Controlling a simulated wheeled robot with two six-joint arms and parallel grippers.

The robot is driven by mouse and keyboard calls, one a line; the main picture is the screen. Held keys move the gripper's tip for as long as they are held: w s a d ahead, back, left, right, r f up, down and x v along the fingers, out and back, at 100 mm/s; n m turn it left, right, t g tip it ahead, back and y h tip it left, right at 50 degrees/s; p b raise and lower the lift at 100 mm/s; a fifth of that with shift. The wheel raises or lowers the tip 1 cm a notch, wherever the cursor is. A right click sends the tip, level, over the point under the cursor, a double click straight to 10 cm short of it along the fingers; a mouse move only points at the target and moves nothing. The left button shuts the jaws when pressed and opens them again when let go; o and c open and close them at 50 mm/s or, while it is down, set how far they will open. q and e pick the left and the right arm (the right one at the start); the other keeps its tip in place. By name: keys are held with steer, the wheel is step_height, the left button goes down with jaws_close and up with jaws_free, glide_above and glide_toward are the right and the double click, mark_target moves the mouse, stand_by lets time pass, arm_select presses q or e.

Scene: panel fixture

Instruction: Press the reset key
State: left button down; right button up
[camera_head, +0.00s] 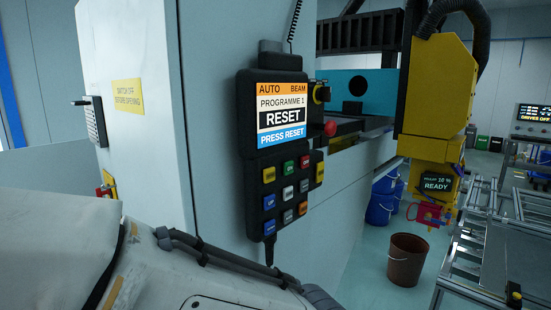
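A black control pendant (249,145) hangs on the side of the pale machine cabinet, left of centre. Its screen (285,115) reads AUTO, BEAM, PROGRAMME 1, RESET and PRESS RESET, the last on a blue band. Below the screen are rows of coloured keys, including a green key (288,167), a red key (304,161), an upper blue key (269,202), a lower blue key (269,227) and an orange key (302,208). The key labels are too small to read, so I cannot tell which is the reset key. Neither gripper is in view.
A red knob (329,128) sticks out at the pendant's right side. A yellow machine head (437,90) stands to the right. A brown bucket (407,259) and blue buckets (381,205) stand on the floor. A metal roller frame (480,255) is at lower right.

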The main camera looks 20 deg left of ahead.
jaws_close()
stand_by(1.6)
